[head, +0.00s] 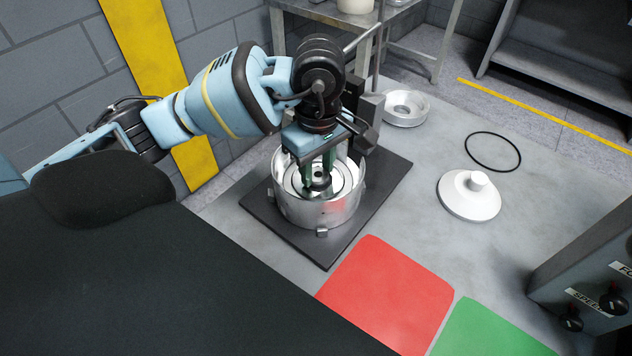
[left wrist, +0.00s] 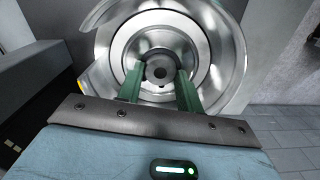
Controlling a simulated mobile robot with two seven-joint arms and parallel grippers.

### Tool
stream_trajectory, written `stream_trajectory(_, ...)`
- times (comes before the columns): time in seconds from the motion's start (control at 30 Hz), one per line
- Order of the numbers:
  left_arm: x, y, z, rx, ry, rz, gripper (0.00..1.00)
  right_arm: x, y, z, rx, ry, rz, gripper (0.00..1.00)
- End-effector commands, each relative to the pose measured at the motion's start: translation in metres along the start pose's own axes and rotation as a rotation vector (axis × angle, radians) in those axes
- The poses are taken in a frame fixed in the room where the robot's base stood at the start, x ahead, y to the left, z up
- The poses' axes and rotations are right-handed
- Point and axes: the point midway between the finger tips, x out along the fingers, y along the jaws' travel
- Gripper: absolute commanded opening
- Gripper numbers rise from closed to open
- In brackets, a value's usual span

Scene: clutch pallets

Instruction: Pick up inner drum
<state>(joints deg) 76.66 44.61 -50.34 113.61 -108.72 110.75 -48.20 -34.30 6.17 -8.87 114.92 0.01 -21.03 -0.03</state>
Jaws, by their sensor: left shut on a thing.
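The inner drum (left wrist: 160,38) is a shiny round metal part with a dark hub at its centre. It sits inside a larger open silver housing (head: 318,211), which stands on a dark square mat. My left gripper (head: 319,182) reaches straight down into the housing from above. In the left wrist view its green fingers (left wrist: 160,74) stand on both sides of the dark hub and are shut on it. The drum appears to be still seated within the housing. My right gripper is in neither view.
The dark mat (head: 386,186) lies on a grey table. Right of it are a silver ring part (head: 405,108), a black ring (head: 493,151) and a white lid with a knob (head: 468,196). Red (head: 388,298) and green (head: 490,330) pads lie in front. A control box (head: 590,285) stands at right.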

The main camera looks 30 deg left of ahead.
Motion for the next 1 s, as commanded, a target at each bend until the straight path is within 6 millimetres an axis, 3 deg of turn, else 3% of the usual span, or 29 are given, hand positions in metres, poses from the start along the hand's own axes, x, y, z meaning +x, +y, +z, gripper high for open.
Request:
stream_trajectory(0.5,-0.01,0.006,-0.001,-0.006,-0.003,0.03,0.0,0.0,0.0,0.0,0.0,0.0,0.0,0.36)
stream_trajectory(0.83,-0.04,0.007,-0.001,-0.007,-0.003,0.036,0.0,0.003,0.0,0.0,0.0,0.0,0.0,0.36)
stream_trajectory(1.0,-0.043,-0.009,0.001,-0.003,-0.001,0.024,0.0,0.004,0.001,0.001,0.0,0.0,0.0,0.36)
